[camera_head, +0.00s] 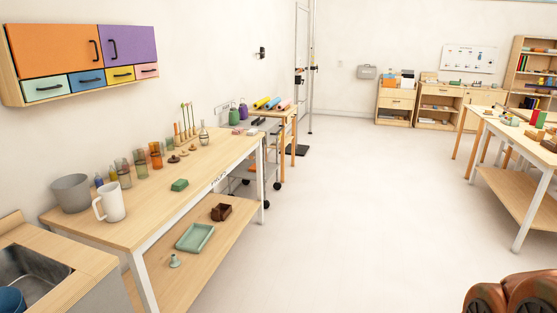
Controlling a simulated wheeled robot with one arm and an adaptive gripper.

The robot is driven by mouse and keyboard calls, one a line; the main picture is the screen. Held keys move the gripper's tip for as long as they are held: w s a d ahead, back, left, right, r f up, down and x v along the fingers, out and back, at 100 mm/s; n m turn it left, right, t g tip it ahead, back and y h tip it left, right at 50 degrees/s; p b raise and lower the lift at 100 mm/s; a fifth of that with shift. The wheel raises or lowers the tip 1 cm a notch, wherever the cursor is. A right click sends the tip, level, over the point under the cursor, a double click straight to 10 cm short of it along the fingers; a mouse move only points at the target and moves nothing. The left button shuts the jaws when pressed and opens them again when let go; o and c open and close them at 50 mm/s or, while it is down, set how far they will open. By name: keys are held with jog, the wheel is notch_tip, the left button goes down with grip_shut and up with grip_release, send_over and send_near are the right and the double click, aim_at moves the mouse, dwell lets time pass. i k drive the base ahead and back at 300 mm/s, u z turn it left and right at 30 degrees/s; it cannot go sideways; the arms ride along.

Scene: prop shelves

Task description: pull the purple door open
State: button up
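The purple door (133,45) is the upper right door of a wooden wall cabinet at the upper left. It appears shut, flush beside the orange door (55,50). Its dark upright handle (113,49) is near its left edge, close to the orange door's handle (97,50). My gripper is not in view.
Below the cabinet doors are several small coloured drawers (85,79). A long wooden table (150,205) with a white mug (112,203), grey bucket (71,192) and glassware stands below the cabinet. A sink counter (75,285) is at lower left. Open floor (350,200) fills the middle.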

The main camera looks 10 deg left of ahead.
aim_at(120, 44)
jog(key=u, duration=0.35)
jog(key=i, duration=1.7)
jog(key=u, duration=1.7)
jog(key=i, duration=1.05)
jog(key=u, duration=0.8)
